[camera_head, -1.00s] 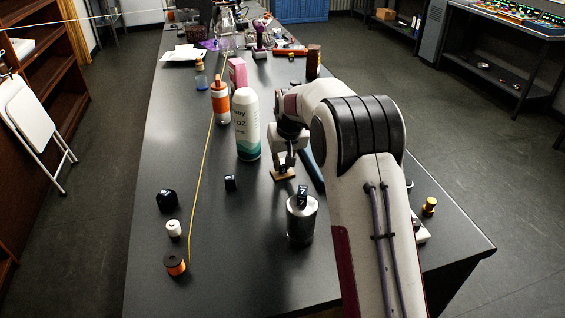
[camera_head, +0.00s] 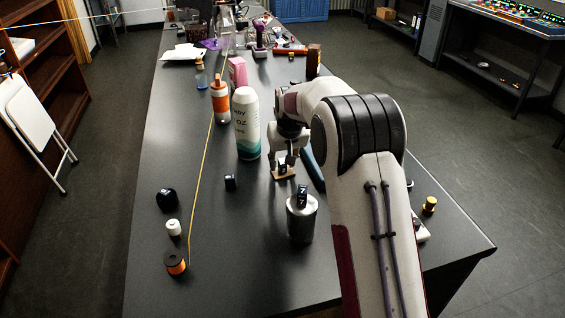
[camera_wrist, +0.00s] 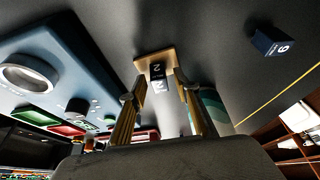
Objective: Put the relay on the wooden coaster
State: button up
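The wooden coaster (camera_head: 283,177) lies on the dark table below my gripper (camera_head: 286,164). It also shows in the wrist view (camera_wrist: 143,64). A small black block with white markings (camera_wrist: 158,77), which looks like the relay, stands at the coaster between my fingertips in the wrist view. It appears to rest on the coaster. My fingers stand on both sides of it with what look like narrow gaps, so my gripper appears open. In the head view the block is mostly hidden by my fingers.
A similar black block (camera_head: 230,182) stands left of the coaster. A metal can (camera_head: 301,222) with a black numbered block (camera_head: 303,194) on top stands nearer. A tall white-and-teal bottle (camera_head: 247,125) is behind left. A blue case (camera_wrist: 65,65) is close beside my gripper.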

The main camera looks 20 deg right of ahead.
jog(key=v, duration=1.1)
jog(key=shift+s+r, duration=0.2)
jog(key=shift+r, duration=0.15)
dwell(0.4)
jog(key=shift+t, duration=0.3)
jog(key=s+a+r, duration=0.1)
jog(key=s+r, duration=0.2)
jog(key=s, duration=0.3)
jog(key=s+r, duration=0.3)
jog(key=s, duration=0.4)
jog(key=s+a+r, duration=0.1)
jog(key=s+r, duration=0.2)
jog(key=s, duration=0.4)
jog(key=shift+s+a+r, duration=0.1)
jog(key=shift+s+a, duration=0.15)
jog(key=shift+a, duration=0.1)
jog(key=s+f, duration=0.2)
jog(key=s, duration=0.9)
jog(key=s+a+f, duration=0.1)
jog(key=s+f, duration=0.2)
jog(key=s, duration=0.8)
jog(key=shift+s+a+f+t, duration=0.15)
jog(key=shift+s+f+t, duration=0.15)
